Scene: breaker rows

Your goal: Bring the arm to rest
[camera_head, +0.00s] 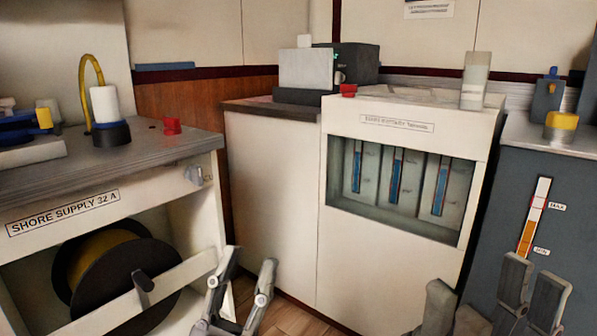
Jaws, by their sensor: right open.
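My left gripper (248,270) is low in the picture, in front of the gap between the shore supply cabinet and the white breaker cabinet. Its two grey fingers point up and stand apart, with nothing between them. My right gripper (533,272) is at the lower right, in front of the dark grey cabinet. Its fingers point up with a small gap, and no object shows between them. Most of both arms is below the frame.
The shore supply cabinet (125,205) with a dark cable reel (150,262) is at left. The dark grey cabinet (492,205) carries a level gauge (535,217). Wooden floor (290,318) shows between cabinets.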

